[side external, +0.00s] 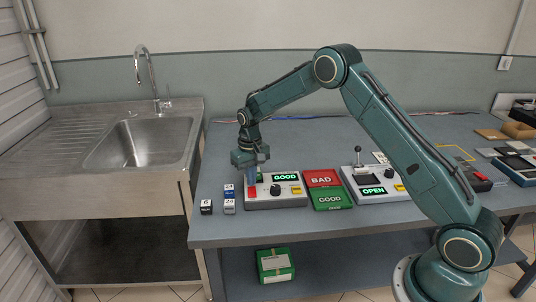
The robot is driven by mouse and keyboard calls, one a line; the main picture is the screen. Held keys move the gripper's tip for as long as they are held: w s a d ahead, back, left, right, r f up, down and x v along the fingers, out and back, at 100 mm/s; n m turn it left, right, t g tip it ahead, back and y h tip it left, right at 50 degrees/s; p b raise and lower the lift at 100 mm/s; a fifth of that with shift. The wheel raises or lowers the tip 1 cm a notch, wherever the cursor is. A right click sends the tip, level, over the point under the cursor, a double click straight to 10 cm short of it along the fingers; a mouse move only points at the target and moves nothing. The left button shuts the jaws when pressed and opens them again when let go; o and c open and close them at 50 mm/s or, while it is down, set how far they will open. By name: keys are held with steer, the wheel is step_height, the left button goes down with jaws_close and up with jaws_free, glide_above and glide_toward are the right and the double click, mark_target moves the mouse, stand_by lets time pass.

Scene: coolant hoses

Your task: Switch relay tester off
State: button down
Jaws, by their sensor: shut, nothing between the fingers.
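The relay tester appears to be the pale grey box (290,201) with a lit green "GOOD" display (286,177). A dark round knob (275,190) and a small yellow patch (296,189) are on its top. A red part (252,192) shows at its left end. My gripper (251,182) points down over that left end, just above the red part, shut and empty. I cannot tell whether the fingertips touch it. The fingers hide some of the box's back left corner.
Several small relay cubes (229,207) stand left of the tester. A red "BAD" tray (321,178) and a green "GOOD" tray (330,199) lie to its right. Beyond them is a lever box (390,208) reading "OPEN". A sink (140,143) is at left.

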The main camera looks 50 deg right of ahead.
mark_target(252, 188)
steer(key=shift+f, duration=0.9)
stand_by(0.8)
steer(key=shift+r, duration=3.55)
